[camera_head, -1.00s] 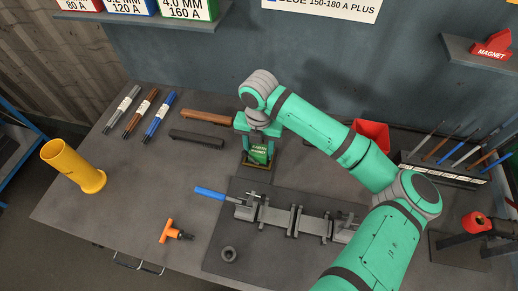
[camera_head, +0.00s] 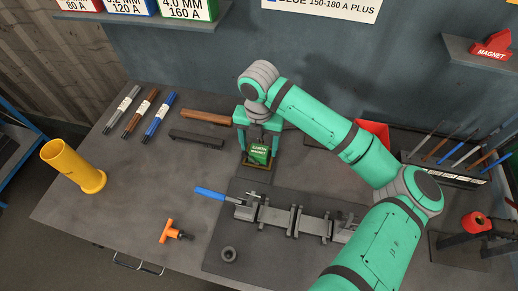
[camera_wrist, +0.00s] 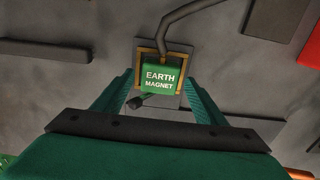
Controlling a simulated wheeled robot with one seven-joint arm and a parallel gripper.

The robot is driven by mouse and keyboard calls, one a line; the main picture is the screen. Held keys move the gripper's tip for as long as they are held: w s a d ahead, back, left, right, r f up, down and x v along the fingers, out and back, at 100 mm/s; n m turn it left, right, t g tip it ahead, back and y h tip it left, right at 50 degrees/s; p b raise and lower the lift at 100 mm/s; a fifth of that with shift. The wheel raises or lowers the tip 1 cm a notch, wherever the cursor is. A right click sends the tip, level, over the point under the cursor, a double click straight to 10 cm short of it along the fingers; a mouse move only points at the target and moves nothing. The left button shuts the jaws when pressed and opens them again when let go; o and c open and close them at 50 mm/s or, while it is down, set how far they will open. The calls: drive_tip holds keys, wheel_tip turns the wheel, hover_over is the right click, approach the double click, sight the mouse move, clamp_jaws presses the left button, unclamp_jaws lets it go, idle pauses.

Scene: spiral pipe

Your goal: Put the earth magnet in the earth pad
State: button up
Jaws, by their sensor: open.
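The green earth magnet (camera_head: 258,152), lettered "EARTH MAGNET", sits within the brown-edged frame of the earth pad (camera_head: 257,166) on the table. In the wrist view the magnet (camera_wrist: 159,78) lies inside the square frame of the pad (camera_wrist: 138,56), with a dark cable leading away behind it. My gripper (camera_head: 257,150) is just above and around the magnet, pointing down. In the wrist view its fingers (camera_wrist: 160,100) are spread apart on either side of the magnet, and it holds nothing.
A clamp fixture with pipe pieces (camera_head: 295,221) and a blue-handled tool (camera_head: 210,193) lie in front. A brush (camera_head: 204,117) is behind left. A red container (camera_head: 373,131) and a rod rack (camera_head: 440,172) stand right.

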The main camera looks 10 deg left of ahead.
sight(259, 150)
wheel_tip(259, 150, up, 9)
drive_tip(key=shift+r, duration=0.2)
